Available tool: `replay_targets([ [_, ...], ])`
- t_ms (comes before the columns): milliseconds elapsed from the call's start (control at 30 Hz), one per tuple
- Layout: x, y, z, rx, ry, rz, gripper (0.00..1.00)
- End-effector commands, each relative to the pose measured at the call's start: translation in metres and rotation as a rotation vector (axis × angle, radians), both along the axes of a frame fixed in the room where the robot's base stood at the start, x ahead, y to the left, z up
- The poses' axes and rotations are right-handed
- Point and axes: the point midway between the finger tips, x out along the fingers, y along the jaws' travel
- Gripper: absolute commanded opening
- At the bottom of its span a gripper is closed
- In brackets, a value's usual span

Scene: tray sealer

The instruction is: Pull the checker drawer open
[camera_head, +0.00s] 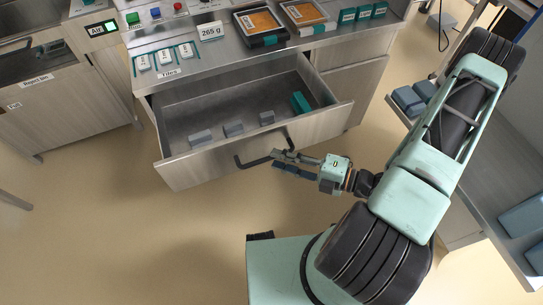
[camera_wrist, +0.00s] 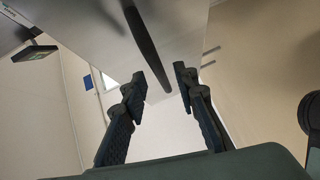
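The checker drawer (camera_head: 190,163) is pulled well out of the steel counter, and its inside shows. Its dark bar handle (camera_head: 252,162) is on the front panel. My gripper (camera_head: 279,160) is at the handle, low in front of the panel. In the wrist view, my gripper (camera_wrist: 163,80) has its two fingers spread apart. The handle (camera_wrist: 149,48) runs between and beyond the fingertips there, with gaps showing on both sides. Inside the drawer are several small grey blocks (camera_head: 234,129) and a green block (camera_head: 300,102).
On the counter are a 265 g display (camera_head: 210,32), white weights or tiles (camera_head: 164,58), two orange-topped trays (camera_head: 259,24) and several green blocks (camera_head: 364,12). A shelf with blue blocks (camera_head: 408,100) stands at right. The floor (camera_head: 130,230) in front of the drawer is clear.

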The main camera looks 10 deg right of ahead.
Motion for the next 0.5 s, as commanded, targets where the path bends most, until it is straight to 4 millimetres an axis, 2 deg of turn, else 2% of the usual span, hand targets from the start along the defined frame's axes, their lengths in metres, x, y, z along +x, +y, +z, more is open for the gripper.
replay_targets([
  [100,-0.012,-0.026,0.004,-0.004,-0.001,-0.005,0.27],
  [233,-0.024,-0.048,0.007,-0.002,-0.001,-0.005,0.27],
  [400,-0.035,-0.067,0.011,-0.002,-0.001,-0.003,0.27],
  [500,-0.038,-0.072,0.012,0.000,-0.001,-0.001,0.27],
])
